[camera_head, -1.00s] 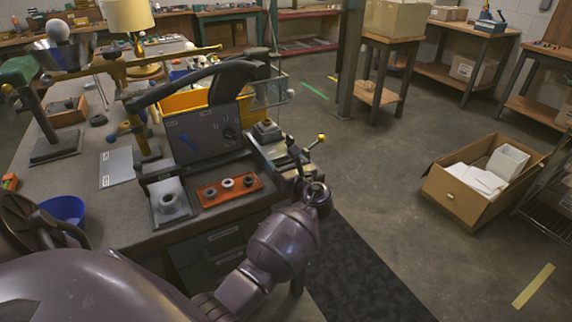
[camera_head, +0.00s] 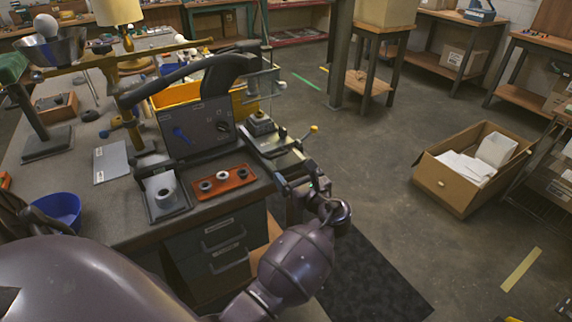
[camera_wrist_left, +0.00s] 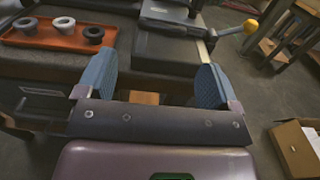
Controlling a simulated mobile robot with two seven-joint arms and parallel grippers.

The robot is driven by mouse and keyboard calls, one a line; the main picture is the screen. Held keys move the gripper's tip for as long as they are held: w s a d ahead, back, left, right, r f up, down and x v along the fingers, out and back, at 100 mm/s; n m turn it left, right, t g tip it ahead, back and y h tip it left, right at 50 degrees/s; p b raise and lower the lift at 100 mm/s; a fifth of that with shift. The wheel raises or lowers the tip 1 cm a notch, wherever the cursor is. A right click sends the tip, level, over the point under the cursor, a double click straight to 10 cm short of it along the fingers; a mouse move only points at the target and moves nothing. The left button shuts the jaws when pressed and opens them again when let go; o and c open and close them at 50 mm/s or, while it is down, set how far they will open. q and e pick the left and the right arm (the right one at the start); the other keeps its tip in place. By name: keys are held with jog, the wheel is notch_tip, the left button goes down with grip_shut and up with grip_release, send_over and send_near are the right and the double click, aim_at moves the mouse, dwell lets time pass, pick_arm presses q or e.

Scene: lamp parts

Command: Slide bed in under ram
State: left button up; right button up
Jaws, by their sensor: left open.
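The press stands on the bench with a grey upright panel (camera_head: 196,130) and a curved dark arm (camera_head: 188,72) over it. A dark stepped block (camera_head: 260,123) sits to the right of the panel, on what looks like the sliding bed (camera_head: 278,146). I cannot clearly pick out the ram. My left gripper (camera_head: 297,181) is at the bench's right front edge, just in front of the bed. In the wrist view its blue-padded fingers (camera_wrist_left: 155,82) are apart and empty.
An orange tray (camera_head: 240,182) with several dark and pale rings and a grey plate with a ringed piece (camera_head: 151,205) lie left of my gripper. A blue bowl (camera_head: 62,208) is further left. The floor to the right is clear up to an open cardboard box (camera_head: 447,184).

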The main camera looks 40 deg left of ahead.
pick_arm(q)
jog(key=shift+s+d, duration=0.25)
jog(key=shift+d, duration=0.4)
